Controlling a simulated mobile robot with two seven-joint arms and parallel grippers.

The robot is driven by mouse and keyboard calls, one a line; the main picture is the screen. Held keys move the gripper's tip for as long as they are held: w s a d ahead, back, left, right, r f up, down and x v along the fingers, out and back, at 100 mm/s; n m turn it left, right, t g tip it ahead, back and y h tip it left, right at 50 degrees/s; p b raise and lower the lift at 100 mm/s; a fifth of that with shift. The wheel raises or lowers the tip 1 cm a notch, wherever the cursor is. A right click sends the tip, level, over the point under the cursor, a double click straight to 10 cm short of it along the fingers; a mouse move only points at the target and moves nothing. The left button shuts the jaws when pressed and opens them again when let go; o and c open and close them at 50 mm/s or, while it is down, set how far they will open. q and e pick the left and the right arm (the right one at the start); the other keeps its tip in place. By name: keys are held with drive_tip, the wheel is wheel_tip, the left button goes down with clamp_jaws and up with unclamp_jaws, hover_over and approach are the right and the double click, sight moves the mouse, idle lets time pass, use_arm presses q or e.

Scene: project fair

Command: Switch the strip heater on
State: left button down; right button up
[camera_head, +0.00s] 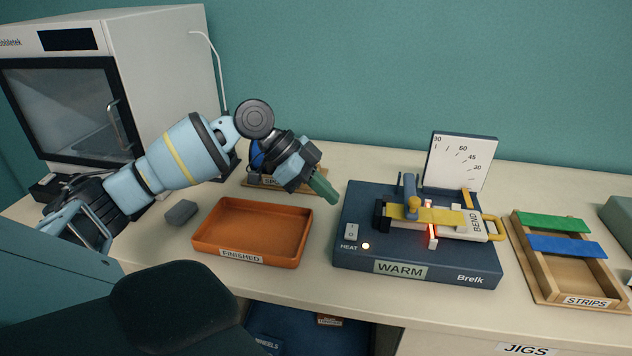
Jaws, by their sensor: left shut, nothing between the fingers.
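The strip heater (345,262) is a dark blue bench unit marked Brelk, right of centre. Its small pale rocker switch (352,232) is at the left front, above the word HEAT. The lamp (366,246) beside HEAT glows, the display (400,269) reads WARM, and the element (430,236) glows red. A yellow strip (436,215) lies across the unit. My left gripper (332,197) is shut and empty, its greenish fingers pointing down right, above and left of the switch and apart from it. My right gripper is not in view.
An orange FINISHED tray (208,243) stands left of the heater, with a grey block (181,212) beside it. A wooden STRIPS rack (523,258) holds green and blue strips at right. An angle board (460,160) rises behind the heater. A white cabinet (165,70) fills the back left.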

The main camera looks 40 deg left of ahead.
sight(356, 233)
use_arm(q)
drive_tip(key=x, duration=0.5)
wheel_tip(356, 233, down, 3)
drive_tip(key=shift+f, duration=0.65)
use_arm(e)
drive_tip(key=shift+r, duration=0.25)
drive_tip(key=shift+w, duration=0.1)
use_arm(q)
drive_tip(key=shift+w+a, duration=0.1)
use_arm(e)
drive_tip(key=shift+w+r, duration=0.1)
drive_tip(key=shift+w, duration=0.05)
use_arm(q)
drive_tip(key=shift+w+a+r, duration=0.25)
drive_tip(key=shift+w+a, duration=0.05)
drive_tip(key=shift+w, duration=0.25)
